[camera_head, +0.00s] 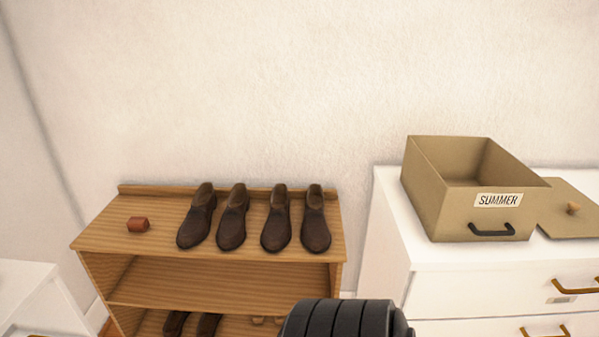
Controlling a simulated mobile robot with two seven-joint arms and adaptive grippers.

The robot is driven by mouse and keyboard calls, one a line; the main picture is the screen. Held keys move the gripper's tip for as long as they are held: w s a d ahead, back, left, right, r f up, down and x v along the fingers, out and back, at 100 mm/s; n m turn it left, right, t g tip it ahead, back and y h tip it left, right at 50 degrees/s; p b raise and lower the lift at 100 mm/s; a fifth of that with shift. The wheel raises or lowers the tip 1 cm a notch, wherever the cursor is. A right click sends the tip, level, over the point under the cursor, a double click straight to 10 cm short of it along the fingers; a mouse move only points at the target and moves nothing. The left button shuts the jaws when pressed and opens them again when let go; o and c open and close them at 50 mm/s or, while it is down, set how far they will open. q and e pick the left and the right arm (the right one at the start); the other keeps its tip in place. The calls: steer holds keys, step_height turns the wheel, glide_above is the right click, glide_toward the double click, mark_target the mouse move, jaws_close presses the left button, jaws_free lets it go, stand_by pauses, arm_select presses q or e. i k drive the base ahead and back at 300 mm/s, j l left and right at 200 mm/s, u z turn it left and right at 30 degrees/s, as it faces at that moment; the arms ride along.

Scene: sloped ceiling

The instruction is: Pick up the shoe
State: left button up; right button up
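Two pairs of dark brown ankle-high shoes stand in a row on the top of a wooden shoe rack (150,245), toes toward me. From left to right they are a first shoe (196,220), a second shoe (232,220), a third shoe (277,221) and a rightmost shoe (315,221). More dark shoes (190,324) sit on the lower shelf, partly cut off by the bottom edge. Neither of my grippers is in view, and nothing touches the shoes on top.
White furniture (30,290) stands lower left. A dark ribbed object (345,320) blocks the bottom centre.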

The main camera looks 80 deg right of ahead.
mark_target(196, 226)
steer(key=z, duration=2.1)
